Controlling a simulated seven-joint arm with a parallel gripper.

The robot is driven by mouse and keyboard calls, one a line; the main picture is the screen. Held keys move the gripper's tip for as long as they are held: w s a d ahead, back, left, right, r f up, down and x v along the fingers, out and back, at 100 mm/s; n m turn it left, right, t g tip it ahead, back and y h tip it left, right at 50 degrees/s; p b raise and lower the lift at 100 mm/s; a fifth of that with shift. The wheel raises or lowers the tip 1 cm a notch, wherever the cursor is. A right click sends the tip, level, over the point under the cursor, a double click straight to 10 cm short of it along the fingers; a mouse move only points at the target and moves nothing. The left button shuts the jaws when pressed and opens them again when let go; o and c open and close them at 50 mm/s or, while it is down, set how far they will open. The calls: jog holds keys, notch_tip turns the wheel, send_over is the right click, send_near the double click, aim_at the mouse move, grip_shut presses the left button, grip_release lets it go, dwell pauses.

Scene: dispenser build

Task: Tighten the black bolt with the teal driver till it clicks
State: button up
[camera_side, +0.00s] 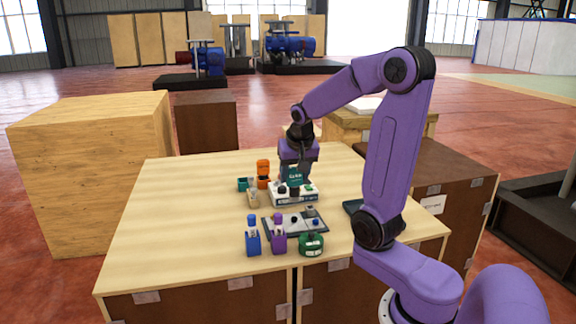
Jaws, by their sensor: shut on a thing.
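My gripper (297,164) points down over the middle of the table, shut on the teal driver (294,177). The driver is upright, and its lower end is at the top of a white box-shaped unit (297,200). Dark round parts show on top of that unit around the driver's lower end. I cannot tell which of them is the black bolt, or whether the driver's tip sits in it.
Left of the unit stand an orange item (263,168), a teal holder (243,184) and a beige item (253,198). In front are a grey tray (290,232) with small parts, blue (252,240) and purple (278,240) tools, and a green round item (311,245). The table's left side is clear.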

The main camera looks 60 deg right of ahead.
aim_at(292, 187)
jog(key=shift+f, duration=2.45)
jog(key=shift+f, duration=0.9)
jog(key=m+g, duration=0.1)
jog(key=m, duration=0.2)
jog(key=m+g+h, duration=0.1)
jog(key=m, duration=0.2)
jog(key=shift+m, duration=0.5)
jog(key=m+g, duration=0.2)
jog(key=m, duration=0.3)
jog(key=shift+r, duration=0.1)
